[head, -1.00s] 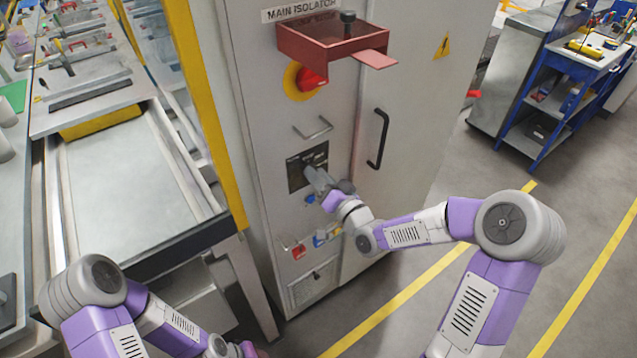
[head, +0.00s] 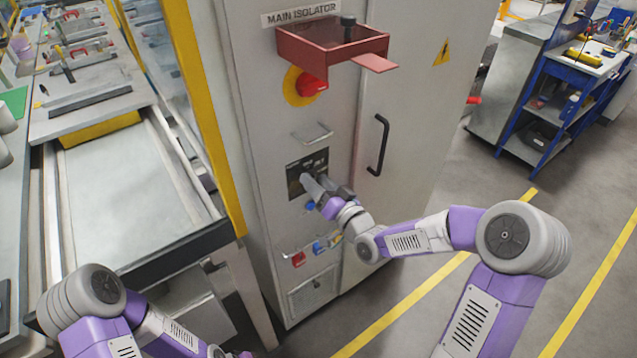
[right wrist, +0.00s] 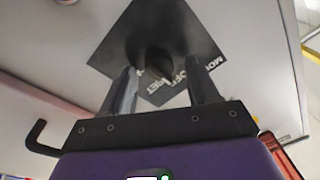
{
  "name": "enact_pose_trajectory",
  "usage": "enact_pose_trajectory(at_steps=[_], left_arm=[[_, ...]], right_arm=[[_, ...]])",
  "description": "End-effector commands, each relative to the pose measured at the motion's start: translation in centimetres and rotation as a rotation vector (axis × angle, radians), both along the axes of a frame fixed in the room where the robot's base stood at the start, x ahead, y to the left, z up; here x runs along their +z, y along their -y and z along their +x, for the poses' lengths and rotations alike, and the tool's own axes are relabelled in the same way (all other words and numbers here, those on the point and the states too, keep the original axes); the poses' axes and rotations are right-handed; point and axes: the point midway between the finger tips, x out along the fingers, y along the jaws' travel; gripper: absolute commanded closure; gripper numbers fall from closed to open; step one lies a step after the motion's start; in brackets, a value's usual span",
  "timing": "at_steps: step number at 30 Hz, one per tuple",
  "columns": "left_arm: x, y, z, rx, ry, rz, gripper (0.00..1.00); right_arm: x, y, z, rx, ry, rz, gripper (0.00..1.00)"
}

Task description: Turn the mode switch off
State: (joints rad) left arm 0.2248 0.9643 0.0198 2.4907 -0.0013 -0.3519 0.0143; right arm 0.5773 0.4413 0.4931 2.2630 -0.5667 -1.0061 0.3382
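The mode switch is a dark square plate (head: 294,172) with a black knob on the grey cabinet front, below a small handle. In the right wrist view the plate (right wrist: 112,58) appears turned like a diamond, with its knob (right wrist: 152,50) in the middle and white lettering including "OFF" along its near edges. My right gripper (right wrist: 161,75) is open, its two fingers apart on either side of the knob. I cannot tell whether they touch it. In the head view this gripper (head: 325,185) covers the plate's lower right part. My left arm runs off the bottom edge; its fingers are not visible.
A red shelf box (head: 332,46) juts out above a red isolator knob (head: 311,84) on yellow. A black door handle (head: 378,142) is right of the switch. A blue button (head: 310,205) sits just below.

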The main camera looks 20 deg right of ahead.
Motion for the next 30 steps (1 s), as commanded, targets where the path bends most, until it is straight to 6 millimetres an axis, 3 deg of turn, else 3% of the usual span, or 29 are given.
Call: enact_pose_trajectory(at_steps=[8, 21, 30], left_arm=[[0.1, 0.0, 0.0, 0.0, 0.0, 0.0, 0.57], [0.7, 0.0, 0.0, 0.0, 0.0, 0.0, 0.57], [0.7, 0.0, 0.0, 0.0, 0.0, 0.0, 0.57]], right_arm=[[-0.1, 0.2, -0.5, -0.002, -0.001, 0.0, 0.4], [-0.5, 2.5, -6.5, -0.002, -0.001, -0.001, 0.4], [-0.6, 2.7, -7.1, -0.001, -0.001, 0.0, 0.4]])
